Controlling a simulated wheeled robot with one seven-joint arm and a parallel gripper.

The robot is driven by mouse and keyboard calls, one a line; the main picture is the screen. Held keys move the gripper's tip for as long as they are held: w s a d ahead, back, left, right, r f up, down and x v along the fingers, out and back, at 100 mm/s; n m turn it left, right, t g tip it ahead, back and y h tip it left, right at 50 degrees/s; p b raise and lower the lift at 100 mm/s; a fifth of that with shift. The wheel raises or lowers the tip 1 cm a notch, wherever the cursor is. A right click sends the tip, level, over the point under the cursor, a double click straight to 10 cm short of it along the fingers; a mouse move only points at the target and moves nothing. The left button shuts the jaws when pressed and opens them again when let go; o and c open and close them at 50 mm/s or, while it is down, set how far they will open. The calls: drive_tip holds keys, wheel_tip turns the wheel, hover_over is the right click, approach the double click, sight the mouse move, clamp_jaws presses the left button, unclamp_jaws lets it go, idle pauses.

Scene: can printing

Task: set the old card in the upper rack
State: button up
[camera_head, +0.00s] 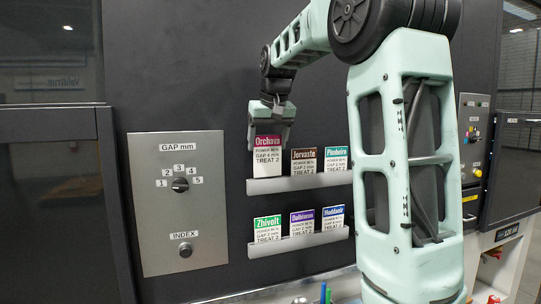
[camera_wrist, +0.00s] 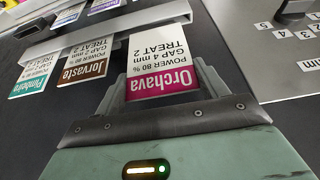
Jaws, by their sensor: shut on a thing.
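My gripper (camera_head: 271,122) is shut on the Orchava card (camera_head: 267,160), a white card with a magenta header, held by its top end. The card also shows upside down in the wrist view (camera_wrist: 160,52), between my fingers (camera_wrist: 164,86). It is upright at the left end of the upper rack (camera_head: 300,184), a grey ledge on the black wall. Its lower edge meets the rack's lip; I cannot tell how deep it sits. The Jorvaste card (camera_head: 303,162) and the Pinheiro card (camera_head: 336,160) stand to its right in the same rack.
The lower rack (camera_head: 298,243) holds a green-headed Zhivolt card (camera_head: 267,229), a purple-headed card (camera_head: 302,223) and a blue-headed card (camera_head: 333,218). A grey panel (camera_head: 180,220) with a gap dial (camera_head: 180,185) and an index knob (camera_head: 185,250) is at the left.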

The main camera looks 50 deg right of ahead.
drive_tip(key=shift+f+p, duration=0.5)
drive_tip(key=shift+f, duration=1.5)
drive_tip(key=shift+f, duration=0.15)
drive_tip(key=o, duration=1)
drive_tip(key=shift+c, duration=0.2)
drive_tip(key=b, duration=0.3)
approach(268, 155)
drive_tip(key=shift+v, duration=1.05)
drive_tip(key=shift+w, duration=0.1)
